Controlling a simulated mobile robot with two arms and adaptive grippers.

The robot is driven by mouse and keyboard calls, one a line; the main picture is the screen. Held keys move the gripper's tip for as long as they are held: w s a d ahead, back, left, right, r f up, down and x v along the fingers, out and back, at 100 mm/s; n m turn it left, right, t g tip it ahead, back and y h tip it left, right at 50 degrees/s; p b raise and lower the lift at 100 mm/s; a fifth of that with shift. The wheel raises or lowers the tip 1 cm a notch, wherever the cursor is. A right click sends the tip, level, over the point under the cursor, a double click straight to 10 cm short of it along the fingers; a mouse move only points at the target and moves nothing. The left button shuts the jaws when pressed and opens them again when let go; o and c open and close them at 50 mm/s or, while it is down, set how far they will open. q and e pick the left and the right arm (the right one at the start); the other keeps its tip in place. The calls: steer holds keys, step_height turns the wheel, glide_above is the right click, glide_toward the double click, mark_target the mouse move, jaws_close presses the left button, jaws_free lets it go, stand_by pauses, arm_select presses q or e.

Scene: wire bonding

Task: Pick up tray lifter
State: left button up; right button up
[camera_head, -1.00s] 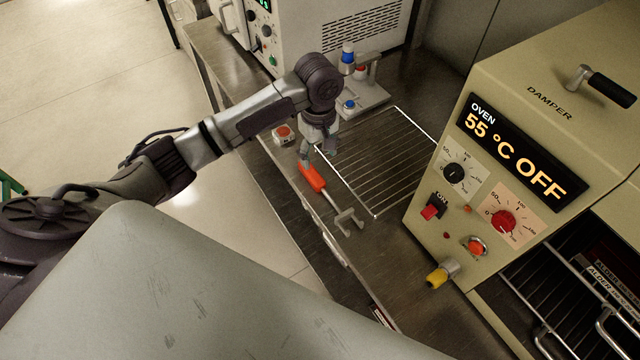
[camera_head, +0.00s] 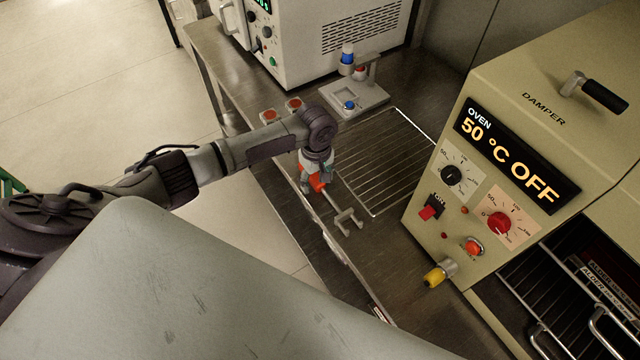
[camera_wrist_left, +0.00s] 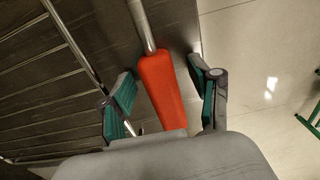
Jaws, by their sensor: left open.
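The tray lifter (camera_head: 344,216) lies on the steel bench, with a red-orange handle and a metal shaft ending in a forked metal head. In the left wrist view its red handle (camera_wrist_left: 162,88) runs between the open fingers of my left gripper (camera_wrist_left: 162,98), with a gap on either side. In the head view my left gripper (camera_head: 314,184) is over the handle and hides part of it. It holds nothing that I can see. My right gripper is not in view.
A wire rack (camera_head: 392,160) lies on the bench beside the lifter. A beige oven (camera_head: 560,110) stands to the right, its display reading 50 °C OFF. A white instrument (camera_head: 310,40) and a small button stand (camera_head: 356,98) are behind. Red buttons (camera_head: 293,103) sit near the bench edge.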

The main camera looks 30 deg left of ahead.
arm_select(q)
jaws_close()
stand_by(0.3)
steer(key=shift+r, duration=0.5)
steer(key=r, duration=0.2)
steer(key=d+r+b, duration=0.1)
steer(key=shift+s+d+r, duration=0.1)
steer(key=shift+d+r, duration=0.05)
steer(key=shift+r, duration=0.2)
steer(key=s+d+r+b, duration=0.1)
steer(key=s+d+r, duration=0.1)
steer(key=d+r, duration=0.4)
steer(key=d, duration=0.4)
steer(key=shift+s+r, duration=0.2)
steer(key=shift+s, duration=0.2)
